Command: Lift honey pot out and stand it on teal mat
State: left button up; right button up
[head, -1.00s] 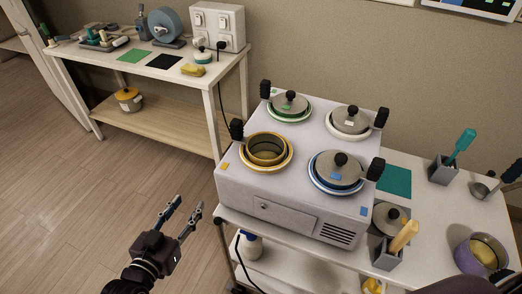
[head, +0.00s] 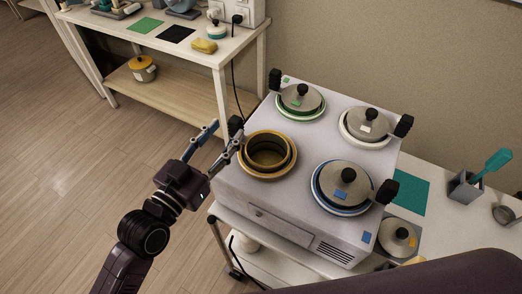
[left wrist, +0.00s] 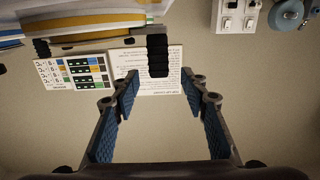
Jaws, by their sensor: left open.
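The honey pot (head: 268,152) sits uncovered in the amber-ringed front-left well of the white warmer (head: 290,215). Its black handle (head: 235,126) sticks up at the pot's left side. My left gripper (head: 228,137) is open beside this handle, coming from the left. In the left wrist view the handle (left wrist: 157,55) shows ahead of and between the open fingers (left wrist: 160,82), with nothing gripped. The teal mat (head: 412,196) lies bare on the table right of the warmer, partly hidden by the warmer and a black handle. My right gripper is out of view.
Lidded pots with green (head: 301,99), white (head: 366,124) and blue (head: 343,186) marks fill the other wells, their black handles sticking up. A grey lid (head: 397,236) and a holder (head: 465,188) with a teal tool stand near the mat. A side table (head: 190,55) is behind left.

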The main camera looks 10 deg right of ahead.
aim_at(232, 127)
pick_arm(q)
jog(key=shift+p+x, duration=0.45)
jog(key=shift+x, duration=0.7)
jog(key=shift+w+d+f+p, duration=0.15)
jog(key=shift+w+d+f, duration=0.05)
jog(key=shift+w+d, duration=0.2)
jog(key=shift+w+d+f+p, duration=0.15)
jog(key=shift+w+d, duration=0.15)
jog(key=shift+w, duration=0.2)
jog(key=shift+w+d, duration=0.2)
jog(key=shift+f, duration=0.1)
jog(key=c, duration=1)
grip_shut()
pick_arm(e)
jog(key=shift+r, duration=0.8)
